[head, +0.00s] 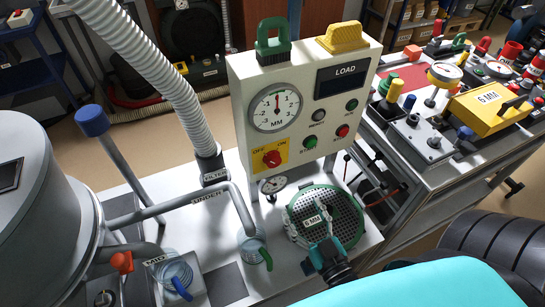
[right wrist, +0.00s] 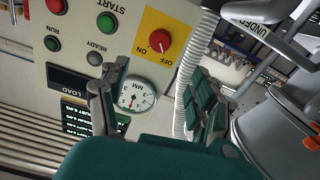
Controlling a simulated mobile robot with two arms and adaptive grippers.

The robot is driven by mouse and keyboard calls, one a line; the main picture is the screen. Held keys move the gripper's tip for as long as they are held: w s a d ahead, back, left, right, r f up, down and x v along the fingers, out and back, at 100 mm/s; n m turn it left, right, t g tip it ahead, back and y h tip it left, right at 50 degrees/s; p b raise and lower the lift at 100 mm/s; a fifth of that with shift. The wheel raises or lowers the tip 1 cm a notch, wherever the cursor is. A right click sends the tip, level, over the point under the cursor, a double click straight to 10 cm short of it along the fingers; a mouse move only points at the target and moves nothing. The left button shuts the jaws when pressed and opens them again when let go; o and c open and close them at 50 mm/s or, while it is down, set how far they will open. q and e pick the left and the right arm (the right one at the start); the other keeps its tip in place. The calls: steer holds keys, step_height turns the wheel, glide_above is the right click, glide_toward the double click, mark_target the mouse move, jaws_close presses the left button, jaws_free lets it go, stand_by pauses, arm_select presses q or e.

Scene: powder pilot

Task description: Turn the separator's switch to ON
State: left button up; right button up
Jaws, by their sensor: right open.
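The separator's switch is a red knob (head: 271,158) on a yellow plate marked OFF at left and ON at right, low on the front of the cream control panel (head: 240,105). It also shows, turned over, in the right wrist view (right wrist: 158,39). I cannot make out which mark it points to. My right gripper (head: 316,222) is open and empty, over the green-rimmed sieve, below and right of the switch in the head view. In the right wrist view its two fingers (right wrist: 155,88) are spread, with the knob beyond them and apart. My left gripper is not in view.
The panel carries a round MM dial (head: 275,107), a LOAD display (head: 342,80) and several buttons. The ribbed hose (head: 160,70) and a grey pipe run left of the switch. A crowded bench (head: 440,150) stands at right.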

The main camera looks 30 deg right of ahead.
steer(key=p, duration=0.1)
glide_toward(275, 164)
steer(key=w, duration=0.2)
steer(key=w+p, duration=0.1)
steer(key=w, duration=0.5)
steer(key=shift+w+d+r+p, duration=0.1)
steer(key=shift+d+r+p, duration=0.15)
steer(key=shift+p, duration=0.05)
steer(key=shift+w, duration=0.55)
steer(key=shift+w+f, duration=0.1)
steer(key=shift+c, duration=0.5)
steer(key=c, duration=1.1)
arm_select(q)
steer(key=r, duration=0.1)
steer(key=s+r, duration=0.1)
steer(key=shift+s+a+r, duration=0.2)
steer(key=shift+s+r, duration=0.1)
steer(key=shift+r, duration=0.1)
